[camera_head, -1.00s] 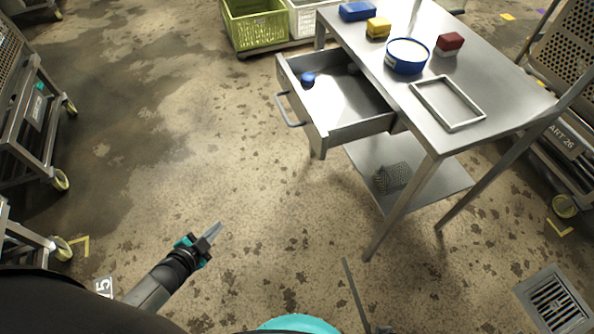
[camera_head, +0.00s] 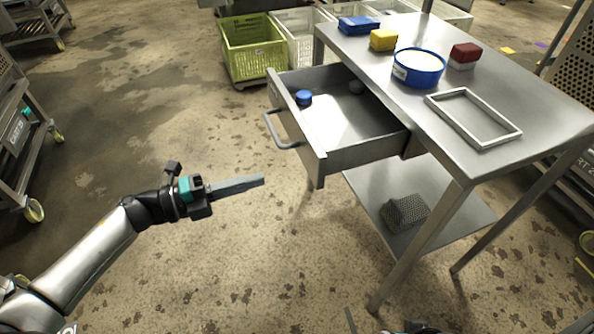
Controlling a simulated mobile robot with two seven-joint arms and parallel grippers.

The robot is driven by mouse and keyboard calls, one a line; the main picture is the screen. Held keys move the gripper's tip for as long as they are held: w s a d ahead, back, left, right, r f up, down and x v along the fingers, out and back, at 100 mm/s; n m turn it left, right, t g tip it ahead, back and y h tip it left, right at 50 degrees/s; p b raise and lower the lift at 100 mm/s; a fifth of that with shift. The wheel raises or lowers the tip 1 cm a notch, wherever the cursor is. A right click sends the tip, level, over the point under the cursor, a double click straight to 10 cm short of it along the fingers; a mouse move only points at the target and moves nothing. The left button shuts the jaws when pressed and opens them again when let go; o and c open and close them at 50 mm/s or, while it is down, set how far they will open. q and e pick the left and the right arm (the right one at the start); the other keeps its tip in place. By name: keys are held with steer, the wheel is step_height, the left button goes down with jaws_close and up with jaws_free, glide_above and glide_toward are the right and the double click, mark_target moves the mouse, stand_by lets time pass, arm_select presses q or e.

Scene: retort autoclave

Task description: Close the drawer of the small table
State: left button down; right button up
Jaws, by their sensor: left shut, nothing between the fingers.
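The small metal table (camera_head: 455,140) stands at the right. Its drawer (camera_head: 367,155) is pulled out toward the left, with a bar handle (camera_head: 281,130) on its front. A blue round item (camera_head: 303,97) and a greyish item (camera_head: 357,87) lie in the drawer. My left gripper (camera_head: 262,180) is shut and empty, pointing right. In the picture it lies below and left of the handle, apart from the drawer. My right gripper cannot be made out; only a dark fragment shows at the bottom edge.
On the tabletop are a blue tub (camera_head: 417,70), blue box (camera_head: 359,25), yellow block (camera_head: 383,40), red-and-white block (camera_head: 464,55) and an empty frame (camera_head: 473,118). A mesh basket (camera_head: 404,213) sits on the lower shelf. A green crate (camera_head: 253,50) stands behind. Floor left of the drawer is clear.

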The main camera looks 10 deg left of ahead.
arm_select(q)
steer(key=b+x, duration=0.1)
steer(key=x, duration=0.7)
steer(key=shift+w+b, duration=0.15)
steer(key=shift+b, duration=0.25)
steer(key=shift+w+d, duration=0.4)
steer(key=shift+d, duration=0.2)
arm_select(e)
steer(key=shift+t, duration=0.4)
steer(key=shift+w+r, duration=0.15)
steer(key=shift+r, duration=1.05)
steer(key=shift+w+r, duration=0.15)
steer(key=shift+r, duration=1)
arm_select(q)
steer(key=shift+d, duration=0.1)
glide_toward(385, 144)
steer(key=w+d, duration=0.1)
steer(key=w+d+f, duration=0.1)
steer(key=shift+w+d, duration=0.35)
steer(key=b+x, duration=0.1)
steer(key=x, duration=0.4)
steer(key=shift+w+d+f, duration=0.1)
steer(key=shift+w+d, duration=0.5)
steer(key=shift+d, duration=0.2)
arm_select(e)
steer(key=r, duration=0.2)
steer(key=shift+s+a+r, duration=0.15)
steer(key=shift+s+r, duration=0.05)
steer(key=shift+r, duration=0.1)
